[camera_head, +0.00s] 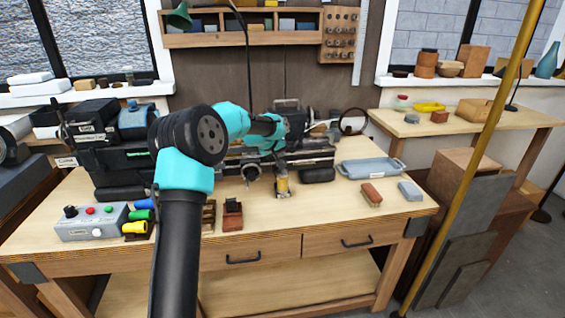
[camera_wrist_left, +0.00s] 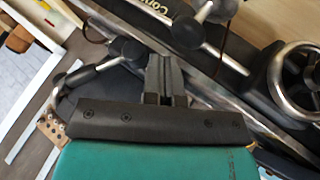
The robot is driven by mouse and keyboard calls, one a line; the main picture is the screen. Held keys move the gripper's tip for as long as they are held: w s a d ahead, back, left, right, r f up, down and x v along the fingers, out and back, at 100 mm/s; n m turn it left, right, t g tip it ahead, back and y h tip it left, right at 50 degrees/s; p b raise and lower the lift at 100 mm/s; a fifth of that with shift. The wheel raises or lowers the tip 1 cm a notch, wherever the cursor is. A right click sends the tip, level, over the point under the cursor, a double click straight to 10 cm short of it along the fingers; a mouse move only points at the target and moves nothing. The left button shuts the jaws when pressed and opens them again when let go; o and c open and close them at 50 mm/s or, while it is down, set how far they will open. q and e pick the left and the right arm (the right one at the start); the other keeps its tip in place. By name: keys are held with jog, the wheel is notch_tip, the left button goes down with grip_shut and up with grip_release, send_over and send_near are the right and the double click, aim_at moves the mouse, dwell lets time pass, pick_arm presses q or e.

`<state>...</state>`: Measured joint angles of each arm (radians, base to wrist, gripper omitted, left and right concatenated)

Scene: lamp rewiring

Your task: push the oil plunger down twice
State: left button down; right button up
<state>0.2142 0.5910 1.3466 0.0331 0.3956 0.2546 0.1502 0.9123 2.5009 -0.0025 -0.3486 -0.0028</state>
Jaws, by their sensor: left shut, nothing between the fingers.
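A small amber oil pot (camera_head: 283,184), which I take to hold the oil plunger, stands on the workbench in front of the lathe-like machine. Its top is hidden in the head view by my left gripper (camera_head: 281,163), which hangs right above it. I cannot tell whether the fingers touch the plunger. In the left wrist view the dark fingers (camera_wrist_left: 166,78) are together with nothing between them. The plunger does not show clearly there. My right gripper is not in view.
The machine (camera_head: 318,158) is close behind my left gripper; its handwheel (camera_wrist_left: 300,78) and levers show in the wrist view. A blue-grey tray (camera_head: 372,169), a brown brush-like block (camera_head: 371,195) and a grey block (camera_head: 410,191) lie to the right. A control box (camera_head: 90,222) is at left.

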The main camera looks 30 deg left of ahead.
pick_arm(q)
jog(key=shift+r, duration=0.15)
jog(key=shift+r, duration=2.4)
